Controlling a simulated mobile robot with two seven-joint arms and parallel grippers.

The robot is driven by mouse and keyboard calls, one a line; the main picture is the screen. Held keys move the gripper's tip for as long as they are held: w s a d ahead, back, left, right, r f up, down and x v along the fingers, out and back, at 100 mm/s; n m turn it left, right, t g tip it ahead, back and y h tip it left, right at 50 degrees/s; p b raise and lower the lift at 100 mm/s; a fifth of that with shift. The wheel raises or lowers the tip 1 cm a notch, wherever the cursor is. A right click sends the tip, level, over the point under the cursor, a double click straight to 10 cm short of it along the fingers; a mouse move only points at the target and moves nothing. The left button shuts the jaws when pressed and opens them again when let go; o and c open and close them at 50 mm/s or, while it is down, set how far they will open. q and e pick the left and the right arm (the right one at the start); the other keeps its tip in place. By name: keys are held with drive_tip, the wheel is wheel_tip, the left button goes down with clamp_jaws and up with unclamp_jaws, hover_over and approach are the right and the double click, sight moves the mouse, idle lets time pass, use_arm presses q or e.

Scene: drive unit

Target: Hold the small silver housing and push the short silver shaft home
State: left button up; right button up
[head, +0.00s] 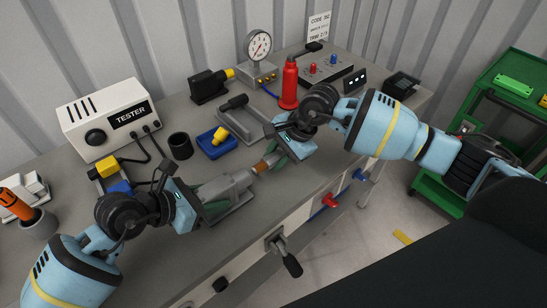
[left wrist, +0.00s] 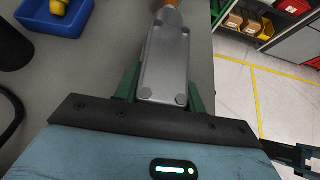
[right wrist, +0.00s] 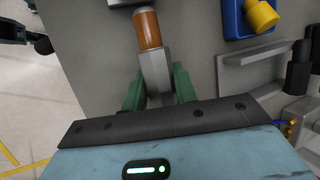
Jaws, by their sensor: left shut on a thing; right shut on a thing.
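The small silver housing (head: 228,187) is a grey block with a narrower nose, lying low over the bench in the head view. My left gripper (head: 212,200) is shut on its sides; the left wrist view shows the housing (left wrist: 166,65) between the green fingers. My right gripper (head: 284,156) is shut on the short silver shaft (right wrist: 156,75), whose grey body shows between the fingers in the right wrist view. The shaft's copper-coloured end (right wrist: 147,30) points at the housing's nose and appears to meet it. How deep it sits inside is hidden.
A blue tray (head: 208,146) with a yellow part, a black cup (head: 180,146) and a grey fixture (head: 243,122) stand behind the grippers. A red bottle (head: 289,85) stands beyond my right gripper. The bench's front edge with a vise handle (head: 284,258) is close.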

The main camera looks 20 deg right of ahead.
use_arm(q)
drive_tip(key=o, duration=1.2)
drive_tip(key=v, duration=1.2)
drive_tip(key=shift+a, duration=0.1)
use_arm(e)
drive_tip(key=shift+d, duration=0.15)
